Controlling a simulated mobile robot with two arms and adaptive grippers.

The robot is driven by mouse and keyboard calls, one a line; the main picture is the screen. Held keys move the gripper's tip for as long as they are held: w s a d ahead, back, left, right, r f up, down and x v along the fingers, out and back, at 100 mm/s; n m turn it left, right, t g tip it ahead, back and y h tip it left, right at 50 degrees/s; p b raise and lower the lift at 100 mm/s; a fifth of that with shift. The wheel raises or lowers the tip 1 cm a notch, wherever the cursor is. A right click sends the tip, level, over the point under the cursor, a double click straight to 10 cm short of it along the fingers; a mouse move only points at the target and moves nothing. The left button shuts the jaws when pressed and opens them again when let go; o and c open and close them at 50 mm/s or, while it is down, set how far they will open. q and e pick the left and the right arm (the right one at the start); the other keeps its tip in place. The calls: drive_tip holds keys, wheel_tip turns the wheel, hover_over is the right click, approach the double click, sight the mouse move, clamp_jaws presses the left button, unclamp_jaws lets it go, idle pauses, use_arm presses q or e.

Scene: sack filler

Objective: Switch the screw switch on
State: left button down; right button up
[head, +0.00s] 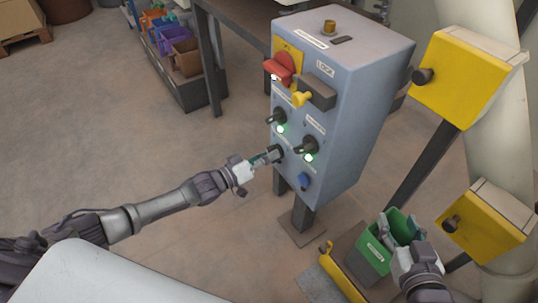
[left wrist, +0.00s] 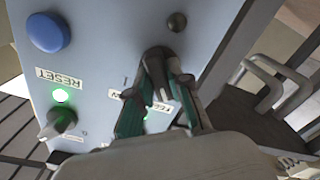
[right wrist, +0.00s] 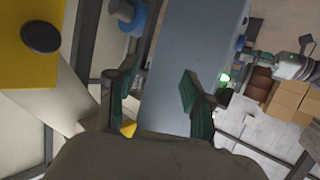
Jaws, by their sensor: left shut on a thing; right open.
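A grey-blue control box (head: 345,110) stands on legs in the middle of the head view. My left gripper (head: 272,156) is at its lower left front. In the left wrist view my left gripper (left wrist: 160,90) is shut on a dark switch knob (left wrist: 156,54). A label (left wrist: 128,97) by this knob is partly hidden by a finger, so I cannot read it fully. Two other black knobs, an upper one (head: 278,116) and a right one (head: 308,146), have lit green lamps below them. My right gripper (head: 402,228) is open and empty, over or beside a green bin (head: 372,256).
Yellow boxes, an upper (head: 460,80) and a lower (head: 480,228), stand at the right. A dark table (head: 240,22) is behind.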

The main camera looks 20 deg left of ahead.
use_arm(q)
drive_tip(key=shift+m, duration=0.6)
drive_tip(key=shift+m+p, duration=0.35)
drive_tip(key=shift+m, duration=0.45)
drive_tip(key=m+p, duration=0.1)
drive_tip(key=m, duration=1)
drive_tip(key=shift+m, duration=0.6)
use_arm(e)
drive_tip(key=s+d+f+g+h, duration=0.1)
drive_tip(key=s+d+f+g, duration=0.1)
drive_tip(key=s+f+g, duration=0.2)
drive_tip(key=shift+s+d+f, duration=0.15)
drive_tip(key=shift+s+f, duration=0.35)
drive_tip(key=shift+f, duration=0.35)
use_arm(q)
drive_tip(key=shift+m, duration=0.3)
use_arm(e)
drive_tip(key=shift+w+r, duration=0.1)
use_arm(q)
drive_tip(key=c, duration=1.1)
unclamp_jaws()
